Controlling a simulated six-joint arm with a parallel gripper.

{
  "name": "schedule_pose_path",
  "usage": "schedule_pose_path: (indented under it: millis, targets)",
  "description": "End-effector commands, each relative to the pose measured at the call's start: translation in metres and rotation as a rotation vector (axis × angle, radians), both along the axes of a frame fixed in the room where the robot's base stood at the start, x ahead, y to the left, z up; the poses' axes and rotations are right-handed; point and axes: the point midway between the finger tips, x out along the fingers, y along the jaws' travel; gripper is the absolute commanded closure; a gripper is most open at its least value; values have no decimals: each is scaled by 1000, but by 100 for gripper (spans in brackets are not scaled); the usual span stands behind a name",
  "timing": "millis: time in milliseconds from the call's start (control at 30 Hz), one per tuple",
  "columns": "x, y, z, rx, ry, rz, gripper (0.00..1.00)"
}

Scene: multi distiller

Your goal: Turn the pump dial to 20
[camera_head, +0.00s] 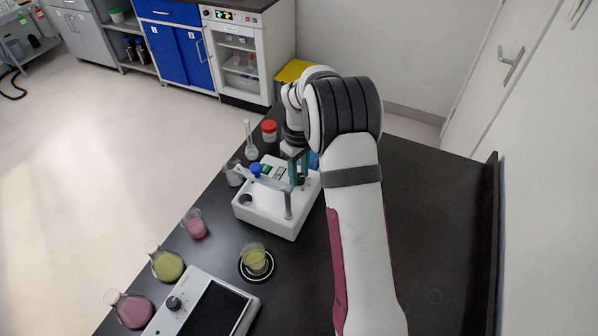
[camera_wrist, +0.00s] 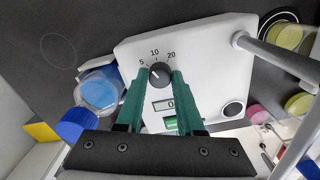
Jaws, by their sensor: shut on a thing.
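The white pump box (camera_head: 262,217) stands on the dark bench, with my gripper (camera_head: 298,168) reaching down over its far right part. In the wrist view, the black pump dial (camera_wrist: 159,75) sits on the white pump top (camera_wrist: 205,50), with the marks 5, 10 and 20 around its far side. My gripper's green fingers (camera_wrist: 160,77) stand on either side of the dial and are shut on it. A small display (camera_wrist: 164,106) beside the dial seems to read 0. I cannot tell exactly where the dial's pointer is aimed.
A grey post with an arm (camera_head: 288,203) rises from the pump. A blue-capped bottle (camera_wrist: 98,90) stands close beside my fingers. Flasks and beakers with pink (camera_head: 131,309) and yellow (camera_head: 167,265) liquid stand along the bench's left edge. A balance-like device (camera_head: 205,305) is in front.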

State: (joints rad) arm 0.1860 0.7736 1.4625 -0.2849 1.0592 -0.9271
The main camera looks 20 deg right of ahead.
Motion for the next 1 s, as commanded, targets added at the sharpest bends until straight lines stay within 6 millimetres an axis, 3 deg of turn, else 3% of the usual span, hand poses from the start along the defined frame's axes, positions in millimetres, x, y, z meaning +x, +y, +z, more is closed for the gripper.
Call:
schedule_pose_path:
  millis: [1000]
  targets:
    - [0,0,1,1,0,-949,100]
